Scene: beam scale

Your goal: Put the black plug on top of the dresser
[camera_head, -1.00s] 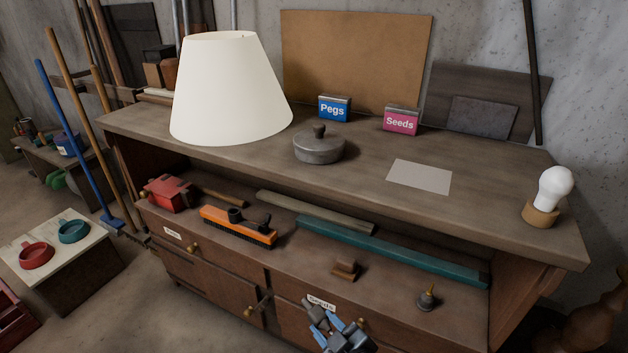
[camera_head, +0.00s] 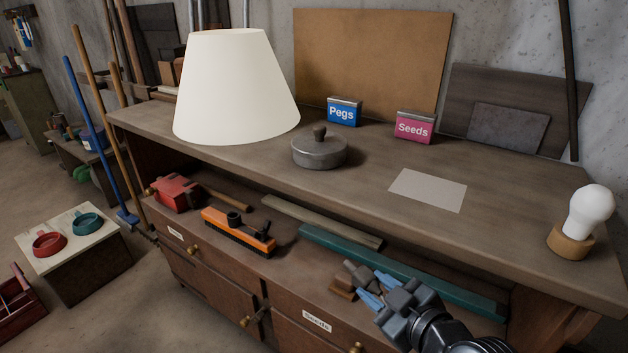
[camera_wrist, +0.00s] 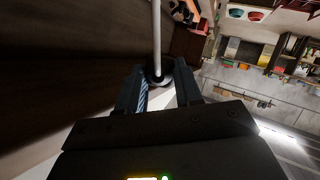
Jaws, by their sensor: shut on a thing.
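My gripper (camera_head: 369,288) is shut on a small dark grey-black piece, which I take to be the black plug (camera_head: 359,272). It is held between the blue fingertips, in front of the dresser's open shelf and below the level of its top. In the wrist view the dark plug (camera_wrist: 160,78) sits between the two fingers, with a pale rod-like shape running upward from it. The dresser top (camera_head: 250,160) is brown wood. It carries a white lampshade (camera_head: 235,90), a lidded grey pot (camera_head: 319,150) and a pale sheet (camera_head: 428,190).
The shelf below holds an orange plane (camera_head: 238,232), a red tool (camera_head: 178,193) and a teal bar (camera_head: 400,268). Bare top surrounds the sheet.

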